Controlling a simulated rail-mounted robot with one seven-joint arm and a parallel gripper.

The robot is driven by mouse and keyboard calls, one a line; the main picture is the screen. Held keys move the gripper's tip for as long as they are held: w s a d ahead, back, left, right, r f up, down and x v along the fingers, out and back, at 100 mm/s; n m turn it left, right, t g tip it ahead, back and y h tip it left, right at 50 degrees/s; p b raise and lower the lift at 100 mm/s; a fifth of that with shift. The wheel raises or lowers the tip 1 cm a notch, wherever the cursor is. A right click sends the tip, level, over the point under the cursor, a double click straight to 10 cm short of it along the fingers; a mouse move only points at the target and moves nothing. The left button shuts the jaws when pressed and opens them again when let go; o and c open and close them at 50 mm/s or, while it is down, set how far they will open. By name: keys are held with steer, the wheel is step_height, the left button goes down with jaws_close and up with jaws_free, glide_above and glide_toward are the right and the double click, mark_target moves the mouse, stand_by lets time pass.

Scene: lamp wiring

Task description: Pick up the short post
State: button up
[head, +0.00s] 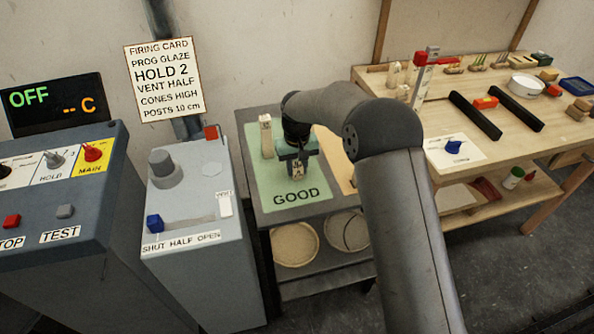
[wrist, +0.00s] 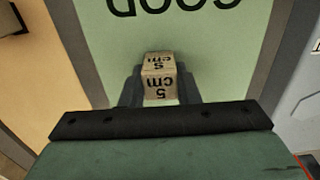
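The short post (wrist: 159,87) is a pale block marked "5 cm" in black. In the wrist view it sits between the two fingertips of my gripper (wrist: 160,88), which lie close against its two sides. My gripper (head: 297,160) points down over the green "GOOD" mat (head: 317,190) in the head view, and the post (head: 298,172) shows at its fingertips. My gripper looks shut on the post. Whether the post's bottom touches the mat is hidden. A taller pale post (head: 266,137) stands on the mat to the left.
A grey box with a blue lever (head: 155,223) stands left of the mat table. Two round discs (head: 295,244) lie on the shelf below. A wooden bench (head: 480,120) at right holds black rails (head: 475,115), several small parts and a white bowl (head: 526,85).

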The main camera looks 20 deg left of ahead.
steer(key=shift+c, duration=0.7)
